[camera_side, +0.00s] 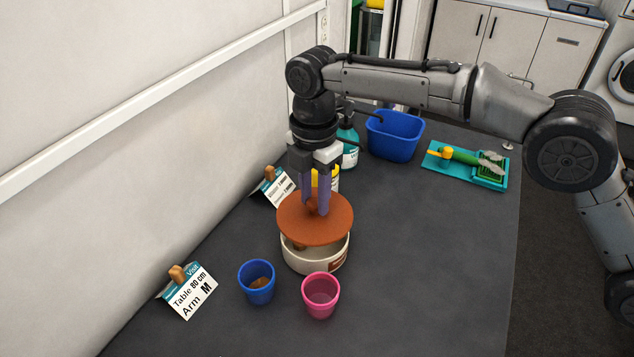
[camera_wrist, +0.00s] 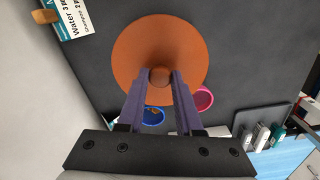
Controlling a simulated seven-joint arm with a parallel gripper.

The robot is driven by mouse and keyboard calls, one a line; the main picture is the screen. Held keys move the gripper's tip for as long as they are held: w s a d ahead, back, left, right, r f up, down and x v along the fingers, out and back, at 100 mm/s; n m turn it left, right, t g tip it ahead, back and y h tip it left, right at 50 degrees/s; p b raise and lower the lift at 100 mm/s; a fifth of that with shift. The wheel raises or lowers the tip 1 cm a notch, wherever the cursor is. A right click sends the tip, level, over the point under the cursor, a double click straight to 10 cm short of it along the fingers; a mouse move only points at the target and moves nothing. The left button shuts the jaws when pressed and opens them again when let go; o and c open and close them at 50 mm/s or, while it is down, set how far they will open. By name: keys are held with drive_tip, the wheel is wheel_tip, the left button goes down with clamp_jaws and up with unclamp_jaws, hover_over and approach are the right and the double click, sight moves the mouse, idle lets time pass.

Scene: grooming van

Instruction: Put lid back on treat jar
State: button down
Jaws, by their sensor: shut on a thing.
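An orange-brown round lid (camera_side: 316,222) with a small knob hangs from my gripper (camera_side: 316,208). The purple fingers are shut on the knob. In the wrist view the lid (camera_wrist: 160,45) spreads out past my gripper (camera_wrist: 160,82), with its knob between the fingertips. The cream treat jar (camera_side: 316,262) stands on the dark table, with a brown label at its front right. The lid is over the jar's opening, and the jar's inside shows under its front edge. A brown bit shows inside the jar at left. In the wrist view the lid hides the jar.
A blue cup (camera_side: 257,281) and a pink cup (camera_side: 320,295) stand in front of the jar. Sign cards (camera_side: 187,292) stand along the wall. Bottles (camera_side: 348,147), a blue bin (camera_side: 395,135) and a teal tray with a green brush (camera_side: 468,164) are behind. The table's right side is clear.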

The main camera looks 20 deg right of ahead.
sight(315, 212)
drive_tip(key=shift+f, duration=2.05)
drive_tip(key=shift+f, duration=0.2)
idle(0.7)
drive_tip(key=c, duration=0.5)
unclamp_jaws()
drive_tip(key=shift+o, duration=0.2)
drive_tip(key=o, duration=0.4)
drive_tip(key=shift+o, duration=0.2)
drive_tip(key=shift+r, duration=3.5)
